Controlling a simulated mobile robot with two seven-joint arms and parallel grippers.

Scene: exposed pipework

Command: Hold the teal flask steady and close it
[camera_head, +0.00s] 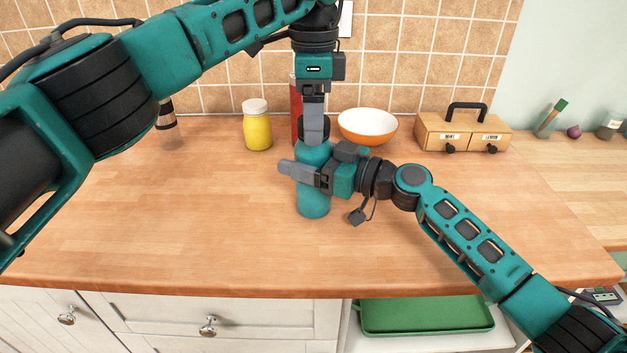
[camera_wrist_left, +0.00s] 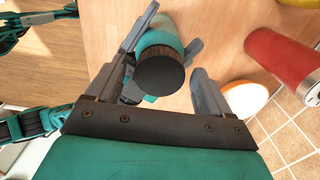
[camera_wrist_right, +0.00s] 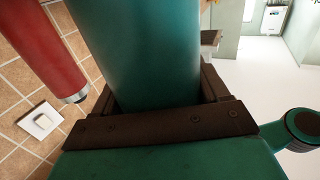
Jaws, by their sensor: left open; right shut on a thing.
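The teal flask (camera_head: 313,204) stands upright on the wooden counter. My right gripper (camera_head: 303,173) comes in from the right and is shut around its body. The flask also fills the space between the jaws in the right wrist view (camera_wrist_right: 140,55). A dark cap (camera_wrist_left: 160,78) is at the flask's top in the left wrist view; how tightly it sits I cannot tell. My left gripper (camera_head: 314,138) is directly above, pointing down. Its fingers are open on either side of the cap, with a gap visible on the right.
A red bottle (camera_head: 296,108) stands close behind the flask. An orange and white bowl (camera_head: 367,127) is behind to the right, a yellow jar (camera_head: 257,128) behind to the left. A wooden drawer box (camera_head: 463,132) is further right. The front and left counter (camera_head: 180,230) are clear.

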